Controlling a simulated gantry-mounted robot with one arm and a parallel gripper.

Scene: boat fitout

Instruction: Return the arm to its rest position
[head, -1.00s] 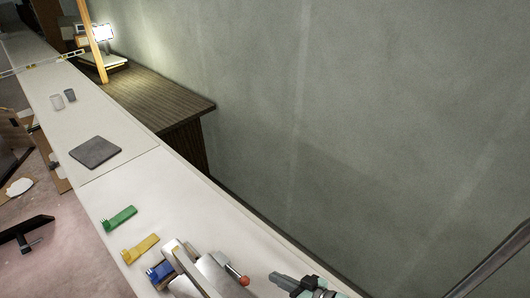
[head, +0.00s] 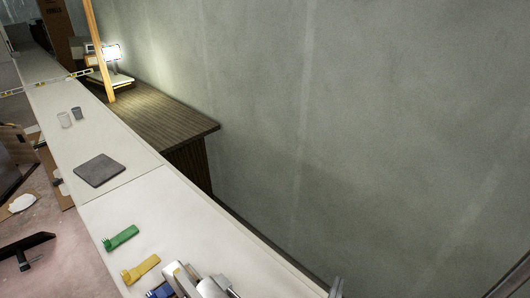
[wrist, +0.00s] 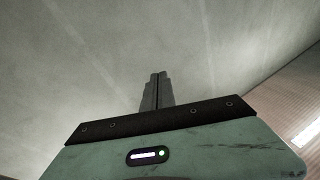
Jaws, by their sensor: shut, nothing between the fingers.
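My gripper (wrist: 156,92) shows in the wrist view with its two dark fingers together and nothing between them. They point up toward a plain grey wall (wrist: 80,65). The rest of my arm is out of the frame there.
A metal device (head: 188,281) stands at the bottom edge. A brown slatted counter (head: 160,115) stands behind.

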